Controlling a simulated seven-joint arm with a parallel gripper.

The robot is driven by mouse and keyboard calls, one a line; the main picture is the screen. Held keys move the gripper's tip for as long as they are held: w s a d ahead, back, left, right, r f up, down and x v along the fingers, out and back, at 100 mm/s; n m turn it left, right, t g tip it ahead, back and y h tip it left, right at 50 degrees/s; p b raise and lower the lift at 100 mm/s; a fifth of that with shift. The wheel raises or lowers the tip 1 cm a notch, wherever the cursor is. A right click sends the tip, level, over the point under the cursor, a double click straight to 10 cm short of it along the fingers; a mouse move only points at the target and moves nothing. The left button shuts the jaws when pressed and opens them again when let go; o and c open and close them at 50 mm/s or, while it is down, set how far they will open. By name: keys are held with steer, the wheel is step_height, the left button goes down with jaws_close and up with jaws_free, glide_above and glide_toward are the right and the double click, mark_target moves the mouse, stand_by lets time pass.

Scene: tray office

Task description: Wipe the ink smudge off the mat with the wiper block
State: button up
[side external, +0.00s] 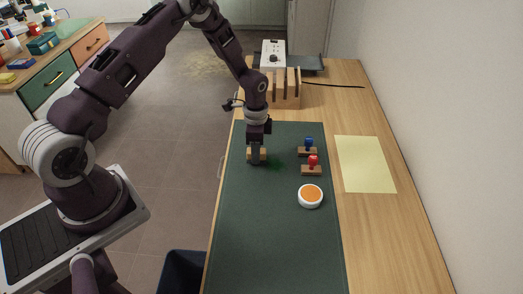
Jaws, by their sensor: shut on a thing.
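The dark green mat (270,240) covers much of the wooden desk. My gripper (256,158) points down over the mat's far left part and is shut on the wiper block (263,154), a small tan block that shows at either side of the fingers. The block is at or very near the mat surface; I cannot tell if it touches. The ink smudge (276,166) is a faint green patch on the mat just right of the block. Part of it may be hidden by the gripper.
Right of the smudge stand a blue-topped stamp (308,146) and a red-topped stamp (312,164) on wooden bases. A round white dish with orange inside (311,196) is nearer. A yellow sheet (365,164) lies right; a slotted wooden holder (287,90) stands behind. The near mat is clear.

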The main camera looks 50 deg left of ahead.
steer(key=shift+r, duration=3.35)
